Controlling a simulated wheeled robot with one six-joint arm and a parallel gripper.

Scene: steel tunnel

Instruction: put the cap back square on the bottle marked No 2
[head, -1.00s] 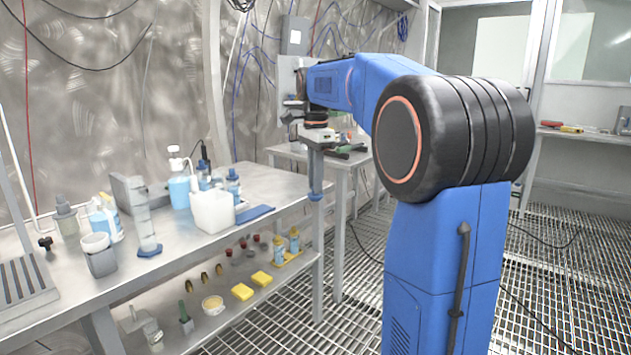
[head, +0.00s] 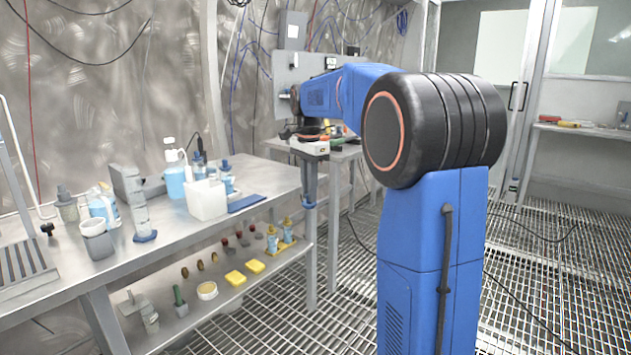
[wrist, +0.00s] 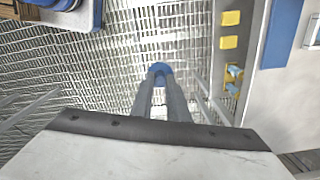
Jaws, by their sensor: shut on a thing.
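My gripper (head: 309,182) hangs off the right end of the near bench, fingers pointing down. In the wrist view its fingers (wrist: 160,82) are shut on a small blue cap (wrist: 160,68), above the grating floor and clear of any bottle. The cap also shows in the head view (head: 308,202). A bottle with a blue top (head: 226,174) and a pump bottle (head: 174,180) stand on the bench. I cannot read No 2 on any bottle.
The bench (head: 262,178) also holds a white bin (head: 206,200), a blue mat (head: 247,203) and a grey cup (head: 98,241). Yellow sponges (head: 235,278) lie on the lower shelf. The grating floor (head: 345,300) beside the bench is open.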

